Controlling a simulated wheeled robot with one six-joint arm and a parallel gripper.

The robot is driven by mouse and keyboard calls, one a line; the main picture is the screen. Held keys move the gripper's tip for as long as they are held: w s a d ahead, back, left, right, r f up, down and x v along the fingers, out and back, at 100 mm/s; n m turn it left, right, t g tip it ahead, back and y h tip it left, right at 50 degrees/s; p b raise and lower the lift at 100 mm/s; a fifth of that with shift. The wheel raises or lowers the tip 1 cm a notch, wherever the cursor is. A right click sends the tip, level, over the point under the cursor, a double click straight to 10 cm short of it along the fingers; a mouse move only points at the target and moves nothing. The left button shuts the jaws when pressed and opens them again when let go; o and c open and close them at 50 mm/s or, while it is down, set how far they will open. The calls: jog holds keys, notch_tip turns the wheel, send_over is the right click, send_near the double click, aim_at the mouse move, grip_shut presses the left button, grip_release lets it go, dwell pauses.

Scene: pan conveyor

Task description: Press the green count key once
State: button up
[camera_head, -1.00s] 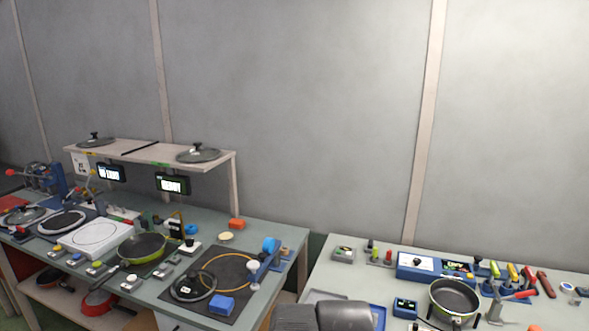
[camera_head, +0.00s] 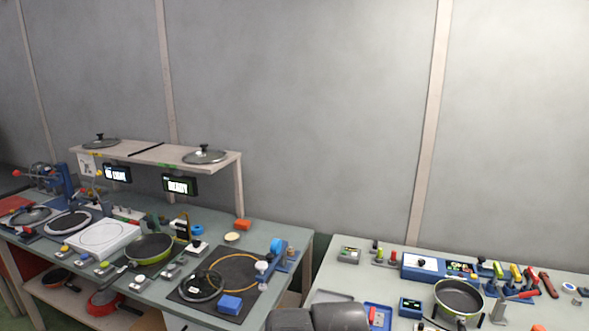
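I cannot tell for certain which key is the green count key; the keys are too small to read. A small grey box (camera_head: 348,255) with a greenish spot stands at the back left of the right table (camera_head: 400,268). On the left table's (camera_head: 290,232) front edge, several small key boxes stand in a row; one has a green key (camera_head: 103,267). Dark grey rounded parts of my own arm show at the bottom centre. My gripper's fingers are not in view.
A green pan (camera_head: 149,248), a glass lid (camera_head: 202,286) and a blue block (camera_head: 230,304) are on the left table. A shelf with lids and two displays stands above it. A dark pan (camera_head: 459,297) and a blue panel (camera_head: 422,266) are on the right table. A gap separates the tables.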

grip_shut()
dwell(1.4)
